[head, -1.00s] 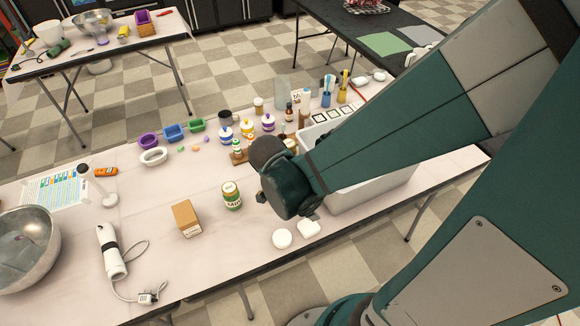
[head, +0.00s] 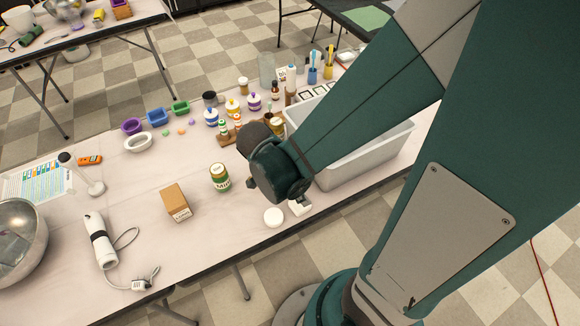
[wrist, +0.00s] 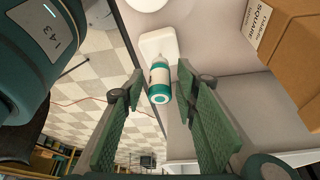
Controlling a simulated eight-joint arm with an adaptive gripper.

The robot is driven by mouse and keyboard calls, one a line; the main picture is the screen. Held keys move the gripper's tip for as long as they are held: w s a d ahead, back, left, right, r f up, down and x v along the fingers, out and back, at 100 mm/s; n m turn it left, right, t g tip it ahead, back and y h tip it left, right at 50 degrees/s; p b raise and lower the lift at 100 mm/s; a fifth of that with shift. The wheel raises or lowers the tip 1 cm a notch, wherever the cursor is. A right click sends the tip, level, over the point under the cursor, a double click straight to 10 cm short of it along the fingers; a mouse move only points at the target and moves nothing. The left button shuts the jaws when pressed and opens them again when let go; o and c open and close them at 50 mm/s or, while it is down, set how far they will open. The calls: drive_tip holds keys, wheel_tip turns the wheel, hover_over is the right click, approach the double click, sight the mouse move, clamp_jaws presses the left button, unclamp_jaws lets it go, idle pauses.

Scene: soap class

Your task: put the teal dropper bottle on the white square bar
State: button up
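In the wrist view the teal dropper bottle (wrist: 159,84) has a white label and a teal end with a pale centre facing the camera. Its narrow end points at the white square bar (wrist: 158,43) and overlaps it; I cannot tell whether they touch. My gripper (wrist: 160,72) is open, its green fingers on either side of the bottle with gaps visible. In the head view my gripper's wrist (head: 275,168) is above the table's front edge and partly covers the white square bar (head: 300,208). The bottle is hidden there.
A white round bar (head: 273,218) lies left of the square bar. A green-labelled can (head: 220,178) and a cardboard box (head: 175,201) stand farther left. A grey bin (head: 375,150) is at right. The table's front edge is close to the bars.

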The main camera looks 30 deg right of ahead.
drive_tip(key=shift+r, duration=0.15)
idle(0.3)
drive_tip(key=p+v, duration=0.4)
drive_tip(key=v, duration=0.8)
drive_tip(key=shift+w+r, duration=0.1)
idle(0.6)
drive_tip(key=w+r+n+t+y, duration=0.3)
drive_tip(key=r+n+t, duration=0.5)
drive_tip(key=r+n, duration=0.7)
drive_tip(key=shift+n+y, duration=0.7)
drive_tip(key=shift+n, duration=1.9)
drive_tip(key=shift+w+a, duration=0.1)
drive_tip(key=shift+w, duration=0.05)
